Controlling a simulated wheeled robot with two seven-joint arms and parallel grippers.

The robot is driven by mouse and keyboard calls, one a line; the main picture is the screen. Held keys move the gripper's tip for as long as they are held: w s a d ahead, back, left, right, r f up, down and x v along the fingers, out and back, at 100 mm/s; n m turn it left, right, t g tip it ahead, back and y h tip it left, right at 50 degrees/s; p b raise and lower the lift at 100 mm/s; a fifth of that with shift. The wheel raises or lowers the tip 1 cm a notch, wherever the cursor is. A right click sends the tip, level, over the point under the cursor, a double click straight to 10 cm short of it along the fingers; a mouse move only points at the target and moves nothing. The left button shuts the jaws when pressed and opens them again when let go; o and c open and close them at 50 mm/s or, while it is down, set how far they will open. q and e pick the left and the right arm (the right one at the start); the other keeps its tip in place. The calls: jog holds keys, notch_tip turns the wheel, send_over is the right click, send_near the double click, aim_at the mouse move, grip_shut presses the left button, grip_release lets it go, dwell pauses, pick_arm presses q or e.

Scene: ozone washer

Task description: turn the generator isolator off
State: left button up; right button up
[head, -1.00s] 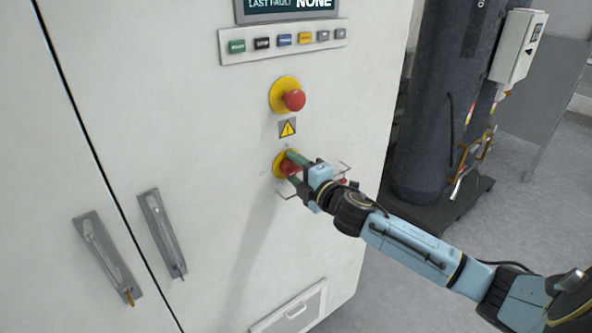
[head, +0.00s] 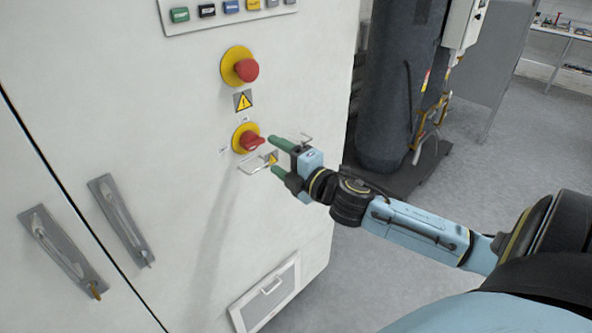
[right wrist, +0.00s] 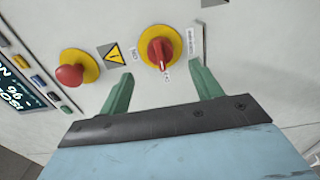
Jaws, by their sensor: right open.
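The generator isolator is a red rotary handle on a round yellow plate (head: 247,138), on the cabinet front below the warning sign. It also shows in the right wrist view (right wrist: 160,48), its handle lying roughly up-down in that picture. The handle's lower end there is near a small label that seems to read OFF; an ON label sits to its left. My right gripper (head: 276,155) is open and empty, its green fingers just right of the isolator in the head view and apart from the handle. My left gripper is not in view.
A red emergency stop (head: 240,67) on yellow sits above the isolator, with a warning sign (head: 243,101) between them. A row of buttons (head: 230,10) is higher. Thin wire handles stick out near my fingers. A dark cylinder (head: 395,80) stands to the right.

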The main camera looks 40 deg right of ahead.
jog(key=shift+s+d+b, duration=0.2)
jog(key=shift+s+b, duration=0.15)
jog(key=shift+s, duration=2.25)
